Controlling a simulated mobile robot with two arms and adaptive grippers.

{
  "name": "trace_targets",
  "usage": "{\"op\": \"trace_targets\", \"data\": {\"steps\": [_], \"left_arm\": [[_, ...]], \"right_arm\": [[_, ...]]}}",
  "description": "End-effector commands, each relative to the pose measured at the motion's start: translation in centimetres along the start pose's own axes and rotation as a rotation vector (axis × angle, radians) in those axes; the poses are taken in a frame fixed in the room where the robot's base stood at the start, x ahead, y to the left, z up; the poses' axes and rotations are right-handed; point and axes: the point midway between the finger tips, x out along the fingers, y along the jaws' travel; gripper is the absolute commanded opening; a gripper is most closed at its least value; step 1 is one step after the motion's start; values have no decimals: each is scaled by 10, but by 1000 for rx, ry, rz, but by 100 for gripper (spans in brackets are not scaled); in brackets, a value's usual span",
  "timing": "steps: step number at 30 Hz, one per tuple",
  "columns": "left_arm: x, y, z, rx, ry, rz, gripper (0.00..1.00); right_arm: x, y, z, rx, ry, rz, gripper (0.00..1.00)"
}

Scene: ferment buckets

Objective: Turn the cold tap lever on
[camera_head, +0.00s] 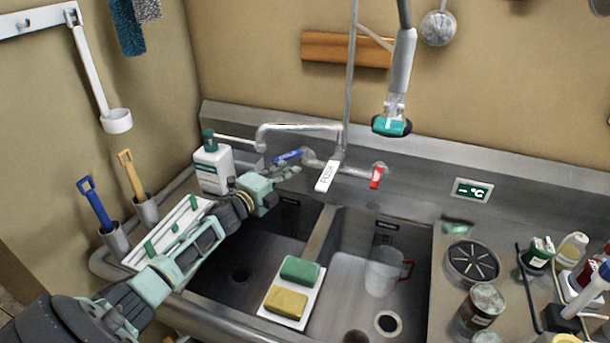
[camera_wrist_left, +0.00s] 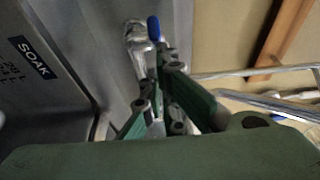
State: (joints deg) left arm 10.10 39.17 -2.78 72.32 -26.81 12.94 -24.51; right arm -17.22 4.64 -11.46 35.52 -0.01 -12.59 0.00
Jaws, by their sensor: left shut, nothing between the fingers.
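The cold tap lever (camera_head: 288,156) is blue and sits on the left of the wall-mounted tap body at the back of the sink. It also shows in the left wrist view as a blue tip (camera_wrist_left: 154,28) just beyond my fingers. My left gripper (camera_head: 294,172) is shut and empty, just below and close to the blue lever; I cannot tell whether they touch. The red lever (camera_head: 376,176) is at the right end of the tap, pointing down. A white PUSH handle (camera_head: 327,176) hangs between them. My right gripper does not show.
A white soap bottle (camera_head: 212,165) stands left of the tap. The spout (camera_head: 290,128) crosses above the blue lever. A spray head (camera_head: 398,80) hangs at right. Sponges (camera_head: 300,271) lie on the basin divider. A clear jug (camera_head: 382,272) stands in the right basin.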

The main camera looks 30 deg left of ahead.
Motion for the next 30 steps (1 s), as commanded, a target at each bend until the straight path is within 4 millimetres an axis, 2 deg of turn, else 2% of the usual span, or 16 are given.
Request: {"op": "trace_targets", "data": {"steps": [3,12,30], "left_arm": [[-2,3,11,2,-1,0,0],[-2,1,31,2,-3,-1,0],[-1,0,37,0,-2,-1,0]], "right_arm": [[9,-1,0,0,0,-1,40],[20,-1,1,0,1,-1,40],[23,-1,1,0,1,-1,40]]}}
